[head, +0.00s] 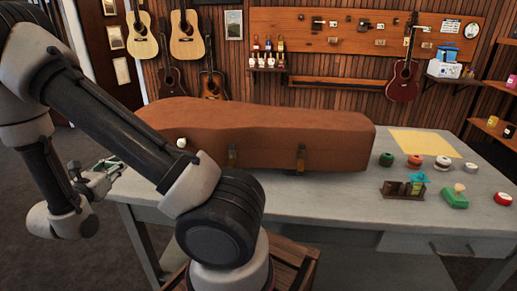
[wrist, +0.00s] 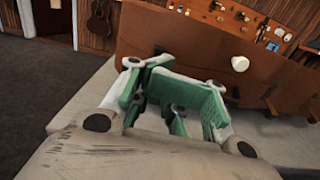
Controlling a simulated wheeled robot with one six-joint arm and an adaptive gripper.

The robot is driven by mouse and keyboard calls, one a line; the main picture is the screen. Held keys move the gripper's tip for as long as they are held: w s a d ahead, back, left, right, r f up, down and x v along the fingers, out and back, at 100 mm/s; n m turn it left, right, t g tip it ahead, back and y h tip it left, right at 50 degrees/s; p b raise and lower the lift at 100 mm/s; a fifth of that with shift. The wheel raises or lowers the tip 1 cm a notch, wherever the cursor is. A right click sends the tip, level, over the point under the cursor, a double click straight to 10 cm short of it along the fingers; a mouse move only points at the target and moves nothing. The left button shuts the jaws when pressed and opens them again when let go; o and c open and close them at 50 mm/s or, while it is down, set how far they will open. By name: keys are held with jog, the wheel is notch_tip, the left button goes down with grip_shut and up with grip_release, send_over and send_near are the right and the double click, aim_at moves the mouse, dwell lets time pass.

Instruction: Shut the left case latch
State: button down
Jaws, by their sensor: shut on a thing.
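The brown instrument case (head: 270,130) lies on the grey table, and its lid looks down. I cannot tell whether either latch is open or shut. A dark bracket in the wrist view (wrist: 270,105) looks like the left latch. My gripper (head: 98,178), with green finger pads (wrist: 165,95), is left of the case and apart from the latch. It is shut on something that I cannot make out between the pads.
A round white knob (head: 181,143) is on the case front, left of the left latch. Several round pots and a small dark rack (head: 405,190) stand right of the case. A yellow sheet (head: 425,143) lies behind them. A wooden stool (head: 290,268) stands before the table.

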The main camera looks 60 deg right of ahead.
jog(key=shift+v, duration=2)
jog(key=s+d+r+m+g+y, duration=0.1)
jog(key=s+d+m+g+y, duration=0.2)
jog(key=s+m+g, duration=0.4)
jog(key=s+d+m+g+y, duration=0.25)
jog(key=s+m+g, duration=0.2)
jog(key=s, duration=0.55)
jog(key=s+a+r+m+t+y, duration=0.1)
jog(key=s+r+m+t+y, duration=0.3)
jog(key=r, duration=0.4)
jog(key=s+r+m+t+y, duration=0.5)
jog(key=s+r+m+y, duration=0.1)
jog(key=r+m+y, duration=0.1)
jog(key=shift+a+r, duration=0.4)
jog(key=shift+r, duration=0.15)
